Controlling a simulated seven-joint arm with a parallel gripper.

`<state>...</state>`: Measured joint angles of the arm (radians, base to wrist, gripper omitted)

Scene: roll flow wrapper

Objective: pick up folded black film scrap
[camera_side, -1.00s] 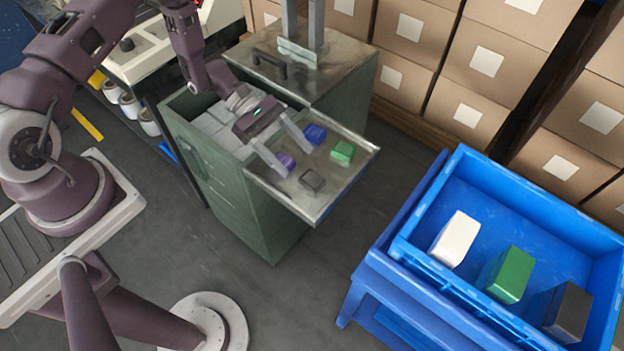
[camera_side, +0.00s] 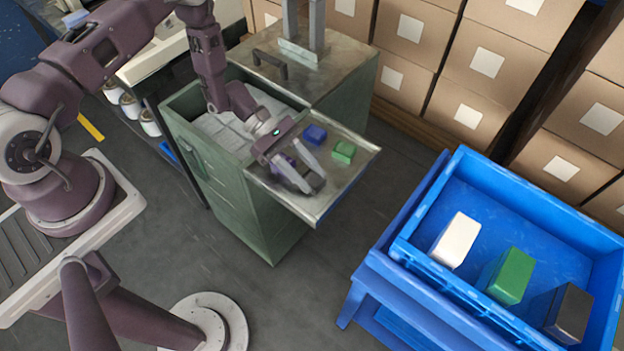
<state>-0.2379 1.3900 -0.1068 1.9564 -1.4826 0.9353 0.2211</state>
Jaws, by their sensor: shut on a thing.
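The folded black film scrap (camera_side: 316,181) is on the metal tray (camera_side: 345,180), at its front part. My gripper (camera_side: 312,180) is down over it, with its fingers shut on the scrap from both sides. The fingers hide most of the scrap, and only a small dark part shows between the tips. I cannot tell whether it still touches the tray.
A blue piece (camera_side: 315,134) and a green piece (camera_side: 343,152) lie on the tray behind my gripper. The purple piece is mostly hidden by my gripper. The blue crate (camera_side: 410,250) at right holds white, green and black blocks. The tray sticks out from the green cabinet (camera_side: 225,200).

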